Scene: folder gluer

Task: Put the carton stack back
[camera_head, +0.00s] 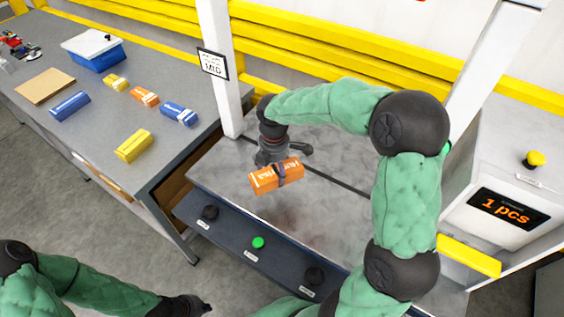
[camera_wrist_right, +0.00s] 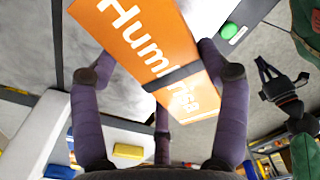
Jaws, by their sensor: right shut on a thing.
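An orange carton stack with white lettering and a dark band (camera_head: 264,183) is in my right gripper (camera_head: 281,170), above the grey machine bed (camera_head: 235,172). The right wrist view shows the stack (camera_wrist_right: 140,45) between the purple fingers of the right gripper (camera_wrist_right: 158,78), tilted, its far end cut off by the frame. My left gripper (camera_head: 190,306) is low at the bottom edge in the head view, away from the cartons. In the right wrist view the left gripper (camera_wrist_right: 278,82) shows spread, empty fingers.
The grey table (camera_head: 165,150) at left carries a blue pack (camera_head: 70,106), a blue banded pack (camera_head: 179,114), yellow packs (camera_head: 134,146), an orange pack (camera_head: 145,97), a brown sheet (camera_head: 45,86) and a lidded blue bin (camera_head: 97,60). White posts (camera_head: 218,70) flank the bed.

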